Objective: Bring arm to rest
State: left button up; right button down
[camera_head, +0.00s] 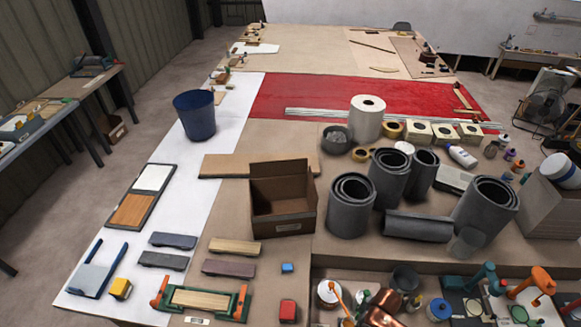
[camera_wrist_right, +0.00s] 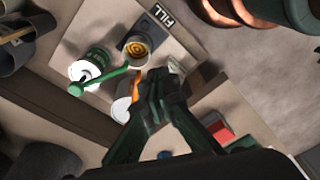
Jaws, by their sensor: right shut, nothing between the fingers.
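My right gripper (camera_wrist_right: 158,82) shows in the right wrist view, its dark fingers reaching up from the bottom edge and meeting at the tips. It is shut with nothing held. Its tips appear over or near a light board marked FILL, close to a white pot with an orange-handled tool (camera_wrist_right: 122,108); the exact height above them I cannot tell. I cannot make out either gripper in the head view. My left gripper is not in view.
Around the right gripper are a cup with a yellow spiral inside (camera_wrist_right: 136,48), a green-handled brush (camera_wrist_right: 90,82) and a red block (camera_wrist_right: 218,132). On the table are an open cardboard box (camera_head: 283,205), grey rolls (camera_head: 352,208) and a blue bin (camera_head: 195,116).

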jog(key=s+a+r+m+t+y, duration=0.1)
jog(key=s+a+r+m+t, duration=0.15)
jog(key=a+r, duration=0.3)
jog(key=s+d+r+m+h, duration=0.3)
jog(key=s+d+r+m, duration=0.55)
jog(key=s+d, duration=0.4)
notch_tip(320, 180, down, 41)
jog(key=n+b, duration=0.1)
jog(key=b, duration=1.1)
pick_arm(q)
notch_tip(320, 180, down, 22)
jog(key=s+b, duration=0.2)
jog(key=b, duration=0.8)
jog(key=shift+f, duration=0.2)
pick_arm(e)
jog(key=s+f+g, duration=0.1)
jog(key=s+f, duration=0.9)
jog(key=f, duration=0.4)
jog(key=s+f+n+g, duration=0.1)
jog(key=s+f, duration=0.9)
jog(key=f, duration=0.4)
jog(key=shift+s+d+f, duration=0.15)
jog(key=shift+d, duration=0.05)
